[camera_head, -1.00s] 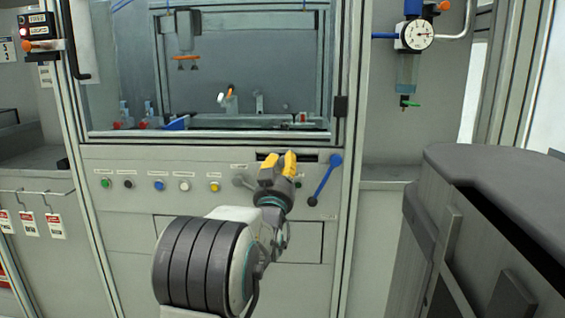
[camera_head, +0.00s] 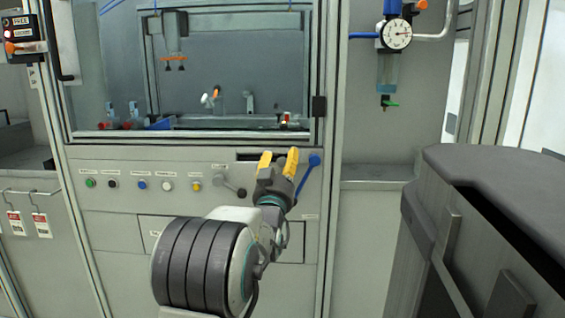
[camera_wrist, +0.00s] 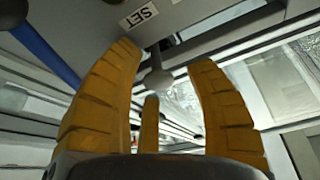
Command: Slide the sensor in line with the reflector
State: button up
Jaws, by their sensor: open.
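My gripper (camera_head: 279,160) is open and empty in front of the panel, just left of the blue lever (camera_head: 306,178). Its yellow fingers point up. In the wrist view, a grey ball-ended lever (camera_wrist: 157,80) shows between the open fingers (camera_wrist: 165,85), near a "SET" label; I cannot tell whether they touch. In the head view, a grey lever (camera_head: 230,182) is on the panel left of my gripper. Behind the window stand a small white and orange device (camera_head: 210,97) and a grey upright piece (camera_head: 248,100). I cannot tell which parts are the sensor and reflector.
Several coloured buttons (camera_head: 142,185) line the panel (camera_head: 120,215). A dark slot (camera_head: 248,155) lies behind my gripper. A pressure gauge (camera_head: 397,34) hangs at upper right. A large dark-topped grey bin (camera_head: 470,235) stands close at right.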

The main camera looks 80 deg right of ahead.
jog(key=shift+a+f, duration=0.1)
jog(key=v, duration=1.1)
jog(key=shift+a, duration=0.4)
jog(key=shift+f, duration=0.15)
dwell(0.5)
